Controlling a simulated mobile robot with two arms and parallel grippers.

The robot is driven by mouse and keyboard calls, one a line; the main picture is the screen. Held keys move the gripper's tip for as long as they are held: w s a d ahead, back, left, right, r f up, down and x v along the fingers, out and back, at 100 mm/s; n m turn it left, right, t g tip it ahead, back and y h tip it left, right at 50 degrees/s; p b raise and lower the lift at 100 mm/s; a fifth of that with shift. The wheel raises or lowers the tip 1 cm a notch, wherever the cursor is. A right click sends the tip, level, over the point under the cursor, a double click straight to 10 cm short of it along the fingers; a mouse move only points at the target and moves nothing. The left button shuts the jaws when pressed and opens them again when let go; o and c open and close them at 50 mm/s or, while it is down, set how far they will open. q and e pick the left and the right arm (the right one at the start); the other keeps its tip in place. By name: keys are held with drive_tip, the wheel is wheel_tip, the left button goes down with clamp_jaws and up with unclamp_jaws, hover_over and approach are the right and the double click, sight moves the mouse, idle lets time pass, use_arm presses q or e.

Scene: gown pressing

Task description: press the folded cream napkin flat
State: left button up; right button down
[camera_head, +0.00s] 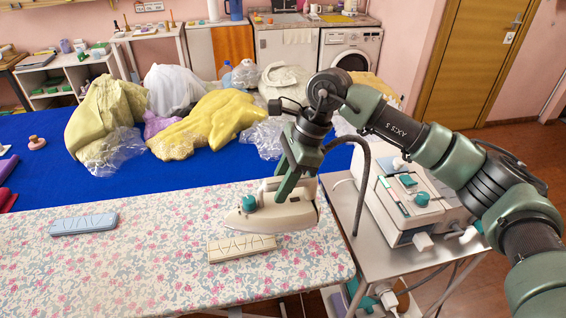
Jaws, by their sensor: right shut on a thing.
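The folded cream napkin (243,249) lies on the floral ironing board near its right end, with zigzag lines on its top. My right gripper (286,186) is shut on a cream iron (288,213) with a teal knob. The iron is just behind the cream napkin in the picture, its tip pointing left and its lower edge close to the napkin's far edge. I cannot tell whether its sole touches the board or hangs a little above it. My left gripper is out of view.
A steam station (402,207) stands on a metal cart at the right, with a dark hose near my arm. A blue table (170,178) behind carries heaped cloths and plastic bags.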

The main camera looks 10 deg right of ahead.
sight(280, 206)
drive_tip(key=shift+s+a+f, duration=0.1)
drive_tip(key=shift+a+f, duration=0.05)
drive_tip(key=shift+a, duration=0.15)
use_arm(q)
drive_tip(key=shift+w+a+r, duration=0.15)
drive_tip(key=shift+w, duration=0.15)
use_arm(e)
drive_tip(key=shift+d, duration=0.15)
